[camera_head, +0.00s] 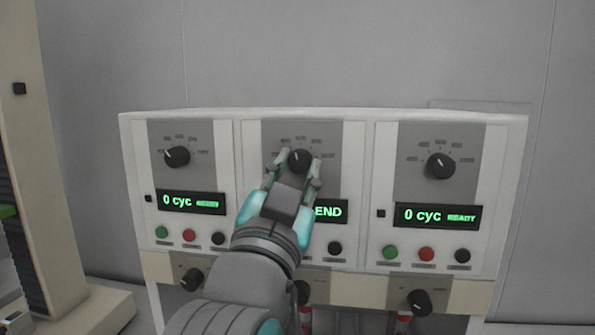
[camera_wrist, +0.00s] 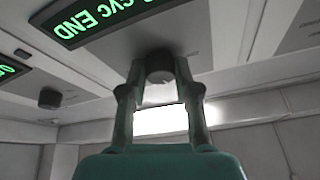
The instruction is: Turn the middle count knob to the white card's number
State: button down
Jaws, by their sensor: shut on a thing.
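The middle count knob (camera_head: 300,160) is a round black knob on the grey upper plate of the middle unit, with printed marks in an arc above it. My gripper (camera_head: 296,171) has its fingers on both sides of this knob and is shut on it. The knob (camera_wrist: 160,68) also shows between the fingertips (camera_wrist: 158,75) in the wrist view. The middle display (camera_head: 329,211) shows "END" in green, its left part hidden behind my gripper. In the wrist view the display (camera_wrist: 95,16) reads "cyc END", upside down. I cannot make out a white card with a number.
The left knob (camera_head: 177,156) and right knob (camera_head: 440,166) sit on neighbouring units. Their displays (camera_head: 190,202) (camera_head: 437,216) read "0 cyc READY". Coloured buttons sit below, with lower black knobs (camera_head: 192,279) (camera_head: 419,303) underneath. A beige upright (camera_head: 40,150) stands at the left.

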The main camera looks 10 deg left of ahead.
jog(key=m+h, duration=0.1)
jog(key=m, duration=0.1)
jog(key=m+g+h, duration=0.1)
jog(key=m, duration=0.2)
jog(key=m+g+h, duration=0.1)
jog(key=m, duration=0.1)
jog(key=shift+a+r+m, duration=0.1)
jog(key=shift+a+m, duration=0.15)
jog(key=shift+m, duration=0.15)
jog(key=m+g+h, duration=0.1)
jog(key=m, duration=0.2)
jog(key=m+g+h, duration=0.1)
jog(key=m, duration=0.2)
jog(key=shift+r, duration=0.1)
jog(key=c, duration=0.8)
grip_release()
jog(key=v, duration=1.2)
jog(key=shift+a+r, duration=0.1)
jog(key=shift+r, duration=0.05)
